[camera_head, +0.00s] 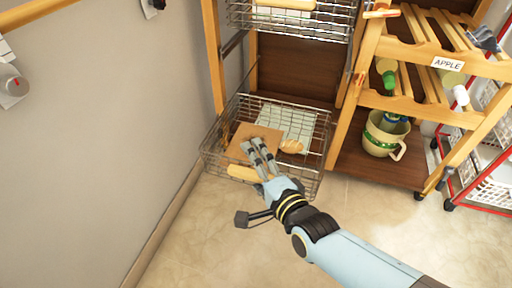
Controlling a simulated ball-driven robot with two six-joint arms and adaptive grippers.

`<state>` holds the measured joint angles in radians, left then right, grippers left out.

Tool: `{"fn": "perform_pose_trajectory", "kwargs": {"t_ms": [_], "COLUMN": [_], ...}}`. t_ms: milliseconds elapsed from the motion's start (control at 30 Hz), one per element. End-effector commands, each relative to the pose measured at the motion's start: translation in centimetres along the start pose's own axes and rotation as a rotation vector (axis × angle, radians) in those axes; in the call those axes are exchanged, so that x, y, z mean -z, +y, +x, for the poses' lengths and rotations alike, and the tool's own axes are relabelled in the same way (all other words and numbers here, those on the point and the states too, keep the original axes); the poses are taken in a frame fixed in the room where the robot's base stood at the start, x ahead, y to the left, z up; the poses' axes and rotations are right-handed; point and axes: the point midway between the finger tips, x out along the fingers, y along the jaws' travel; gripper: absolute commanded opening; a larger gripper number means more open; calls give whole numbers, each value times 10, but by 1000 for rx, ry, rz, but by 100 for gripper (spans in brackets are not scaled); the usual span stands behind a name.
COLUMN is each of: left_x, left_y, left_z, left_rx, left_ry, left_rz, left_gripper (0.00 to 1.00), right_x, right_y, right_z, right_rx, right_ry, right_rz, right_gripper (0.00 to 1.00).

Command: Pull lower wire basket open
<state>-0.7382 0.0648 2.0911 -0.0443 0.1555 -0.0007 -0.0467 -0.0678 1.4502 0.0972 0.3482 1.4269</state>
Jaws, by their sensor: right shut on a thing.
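The lower wire basket (306,178) is pulled out in front of the wooden shelf frame, low over the floor. It holds a brown flat item (243,139), a pale sheet (300,120) and a small bread-like item (291,146). A light wooden handle (243,174) is on its front. My right gripper (257,158) is at the basket's front by the handle, its fingers overlapping the rim and shut on the handle. The exact contact is hidden by the hand. My left gripper is not in view.
An upper wire basket (320,28) hangs above. To the right a wooden rack (420,105) holds bottles and a green-and-cream pot (385,135). A red-framed cart (478,175) stands at far right. A grey wall (100,130) closes the left. The floor (215,235) in front is clear.

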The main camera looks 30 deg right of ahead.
Motion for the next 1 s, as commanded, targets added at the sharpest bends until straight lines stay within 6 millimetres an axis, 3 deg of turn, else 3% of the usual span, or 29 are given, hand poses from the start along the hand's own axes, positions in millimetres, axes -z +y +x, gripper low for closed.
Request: {"fn": "perform_pose_trajectory", "kwargs": {"t_ms": [33, 67, 400, 500, 1000], "left_x": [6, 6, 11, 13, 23], "left_y": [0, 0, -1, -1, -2], "left_z": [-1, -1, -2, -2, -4], "left_rx": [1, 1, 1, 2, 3], "left_ry": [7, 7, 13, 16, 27], "left_rz": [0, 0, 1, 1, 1], "left_gripper": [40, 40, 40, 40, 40], "right_x": [6, 0, 0, -1, -2], "right_y": [-65, -12, -6, -4, 11], "right_z": [0, 2, -17, -25, -64], "right_rx": [231, 20, 16, 14, 2], "right_ry": [28, 0, 1, 0, 0], "right_rz": [-6, -6, -3, -3, 0], "right_gripper": [75, 74, 65, 48, 48]}}
